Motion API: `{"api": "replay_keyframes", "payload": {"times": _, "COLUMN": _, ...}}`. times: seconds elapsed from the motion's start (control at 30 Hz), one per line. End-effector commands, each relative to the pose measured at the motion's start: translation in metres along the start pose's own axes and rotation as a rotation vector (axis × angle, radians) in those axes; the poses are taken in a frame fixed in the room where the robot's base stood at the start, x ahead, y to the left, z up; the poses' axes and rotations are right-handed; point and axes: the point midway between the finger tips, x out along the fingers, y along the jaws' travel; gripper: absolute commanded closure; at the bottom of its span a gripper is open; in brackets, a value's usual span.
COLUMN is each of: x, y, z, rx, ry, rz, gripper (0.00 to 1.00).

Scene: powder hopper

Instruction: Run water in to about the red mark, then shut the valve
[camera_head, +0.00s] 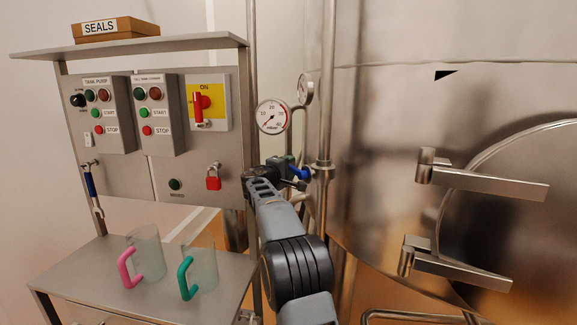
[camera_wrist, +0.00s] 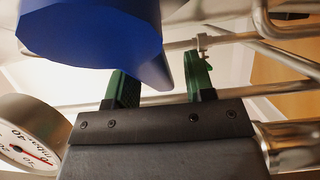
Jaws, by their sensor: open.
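A blue valve handle (camera_head: 300,174) sits on the pipework beside the steel vessel in the head view. It fills the upper left of the wrist view (camera_wrist: 95,32), close to the camera. My gripper (camera_head: 288,168) is beside the handle. Its green fingers stand apart in the wrist view (camera_wrist: 160,82), and the handle partly covers the left finger. I see no grip on the handle. The wrist view shows part of this dial (camera_wrist: 28,140). I cannot make out a separate red mark.
The steel vessel (camera_head: 390,150) with hinged door arms fills the right. A control panel (camera_head: 140,175) with buttons and a red switch (camera_head: 201,107) stands left. Two jugs (camera_head: 148,250) (camera_head: 203,268) stand on the shelf below. Vertical pipes (camera_head: 326,100) run close to my gripper.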

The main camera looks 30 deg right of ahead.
Motion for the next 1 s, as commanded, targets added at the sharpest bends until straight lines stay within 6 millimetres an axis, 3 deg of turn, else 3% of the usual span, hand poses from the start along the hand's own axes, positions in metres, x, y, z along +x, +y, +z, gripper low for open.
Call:
{"api": "replay_keyframes", "payload": {"times": 0.33, "x": 0.0025, "y": -0.0004, "z": 0.0001, "rx": 0.000, "ry": 0.000, "rz": 0.000, "gripper": 0.51}}
{"api": "replay_keyframes", "payload": {"times": 0.83, "x": 0.0022, "y": -0.0003, "z": 0.0001, "rx": 0.000, "ry": 0.000, "rz": 0.000, "gripper": 0.99}}
{"api": "replay_keyframes", "payload": {"times": 1.0, "x": 0.0022, "y": -0.0004, "z": 0.0000, "rx": 0.000, "ry": 0.000, "rz": 0.000, "gripper": 1.00}}
